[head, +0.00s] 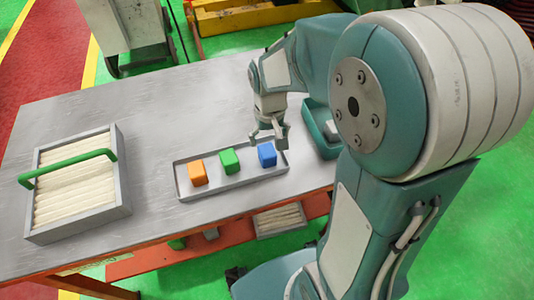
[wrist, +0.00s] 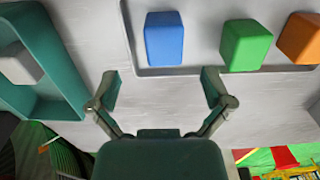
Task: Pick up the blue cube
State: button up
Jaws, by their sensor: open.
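The blue cube (head: 267,154) sits at the right end of a shallow grey tray (head: 235,183) on the table. A green cube (head: 229,161) and an orange cube (head: 198,173) stand to its left in the same tray. My gripper (head: 268,133) is above the table by the tray's right end, close to the blue cube in the head view. In the wrist view, my gripper (wrist: 160,92) is open and empty, its two fingers spread apart. The blue cube (wrist: 164,39) shows beyond the fingertips, roughly in line with the gap, and nothing touches it.
A teal bin (head: 318,130) with a grey block inside stands right of the tray; it also shows in the wrist view (wrist: 52,62). A grey box with a green handle (head: 68,168) and pale rods stands on the left of the table (head: 150,115). The table's middle is clear.

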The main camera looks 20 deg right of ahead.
aim_at(267, 150)
jog(key=f, duration=0.5)
jog(key=shift+a+f, duration=0.2)
jog(key=shift+a, duration=0.05)
jog(key=c, duration=1.3)
